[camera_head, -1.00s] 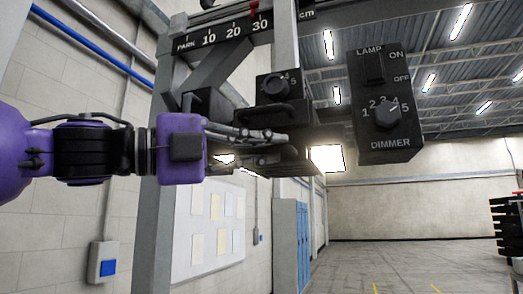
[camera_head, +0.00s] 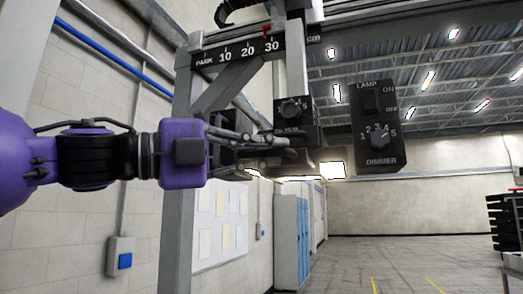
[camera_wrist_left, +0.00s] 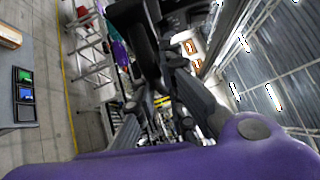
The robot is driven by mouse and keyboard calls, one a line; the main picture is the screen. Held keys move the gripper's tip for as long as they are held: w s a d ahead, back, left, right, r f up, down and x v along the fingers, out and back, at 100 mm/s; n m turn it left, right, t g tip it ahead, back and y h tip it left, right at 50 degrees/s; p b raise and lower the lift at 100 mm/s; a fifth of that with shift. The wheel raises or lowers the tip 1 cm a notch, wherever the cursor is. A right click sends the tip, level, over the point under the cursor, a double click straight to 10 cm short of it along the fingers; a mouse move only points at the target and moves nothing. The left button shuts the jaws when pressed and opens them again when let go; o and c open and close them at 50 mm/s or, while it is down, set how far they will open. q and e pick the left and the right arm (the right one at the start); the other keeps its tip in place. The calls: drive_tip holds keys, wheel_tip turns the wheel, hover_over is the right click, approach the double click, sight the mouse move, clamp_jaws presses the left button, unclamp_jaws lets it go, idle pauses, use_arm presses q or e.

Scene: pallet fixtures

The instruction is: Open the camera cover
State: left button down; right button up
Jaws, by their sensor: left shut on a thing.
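My left gripper (camera_head: 292,146) reaches in from the left in the head view, its dark fingers closed at the dark camera housing (camera_head: 230,128) under the scale beam. It is shut on a dark part that I take to be the camera cover. The fingers hide most of it, so its exact hold and how far the cover is open cannot be told. In the left wrist view the gripper (camera_wrist_left: 165,100) has dark parts of the fixture close to its fingers. The right gripper is not in view.
A box with a numbered dial (camera_head: 291,109) sits just above the fingers. A lamp and dimmer box (camera_head: 377,125) hangs to the right. A scale beam (camera_head: 237,52) with a red pointer (camera_head: 267,30) runs above, on a grey post (camera_head: 181,200). Open floor lies at lower right.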

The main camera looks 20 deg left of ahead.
use_arm(q)
drive_tip(key=shift+w, duration=0.25)
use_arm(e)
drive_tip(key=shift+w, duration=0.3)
use_arm(q)
drive_tip(key=c, duration=1.8)
unclamp_jaws()
drive_tip(key=shift+v, duration=0.9)
drive_tip(key=v, duration=1)
drive_tip(key=shift+f, duration=0.1)
